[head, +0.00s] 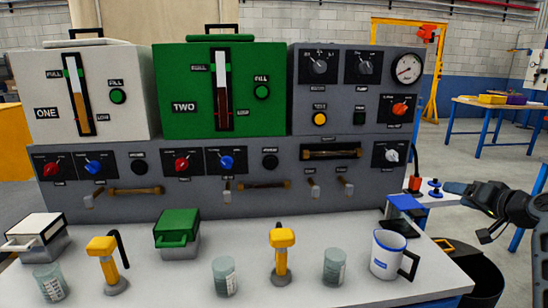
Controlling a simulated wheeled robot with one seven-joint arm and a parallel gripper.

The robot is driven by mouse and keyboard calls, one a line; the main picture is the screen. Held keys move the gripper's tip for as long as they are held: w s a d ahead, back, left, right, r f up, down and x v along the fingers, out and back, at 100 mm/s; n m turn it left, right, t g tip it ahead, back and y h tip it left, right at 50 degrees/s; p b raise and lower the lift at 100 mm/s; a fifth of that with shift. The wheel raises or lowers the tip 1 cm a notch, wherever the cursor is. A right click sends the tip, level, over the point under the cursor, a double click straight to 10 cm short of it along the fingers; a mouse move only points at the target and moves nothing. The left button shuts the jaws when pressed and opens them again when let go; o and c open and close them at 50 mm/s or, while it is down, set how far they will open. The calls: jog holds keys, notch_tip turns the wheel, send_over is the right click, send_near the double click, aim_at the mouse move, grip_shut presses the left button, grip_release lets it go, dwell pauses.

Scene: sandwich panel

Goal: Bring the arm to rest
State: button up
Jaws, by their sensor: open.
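My gripper (484,236) shows at the right edge of the head view, beyond the right end of the bench. It is dark and its fingers are spread with nothing between them. My arm (525,210) comes in from the right edge and is only partly in view. The gripper is apart from the panel (230,190) and from the white mug (388,255).
The bench (190,285) holds a white box (40,232), a green box (177,235), two yellow-handled tools (282,250) and several grey cups (334,266). A blue-topped block (406,203) stands near the right end. A dark bin (484,285) stands below the gripper.

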jog(key=s+a+f+g+h, duration=0.1)
jog(key=s+a+f, duration=0.3)
jog(key=s+f, duration=0.3)
jog(key=s+a+f+h, duration=0.1)
jog(key=s+a+f, duration=0.35)
jog(key=f, duration=0.55)
jog(key=s+a+f+n+h, duration=0.1)
jog(key=s+a+f, duration=0.25)
jog(key=s, duration=0.45)
jog(key=s+a+f, duration=0.3)
jog(key=s+a, duration=0.1)
jog(key=s, duration=0.4)
jog(key=s+a+r+n, duration=0.15)
jog(key=s+a, duration=0.25)
jog(key=s, duration=0.5)
jog(key=s+a+r+n, duration=0.1)
jog(key=s+a+r, duration=0.1)
jog(key=s+a, duration=0.5)
jog(key=s+a+r+n+t+y+p, duration=0.1)
jog(key=s+a+r+n, duration=0.1)
jog(key=s+r, duration=1.1)
jog(key=shift+s+a+y, duration=0.4)
jog(key=shift+s+a, duration=0.4)
jog(key=shift+a, duration=0.1)
jog(key=shift+n, duration=0.25)
jog(key=shift+c, duration=0.4)
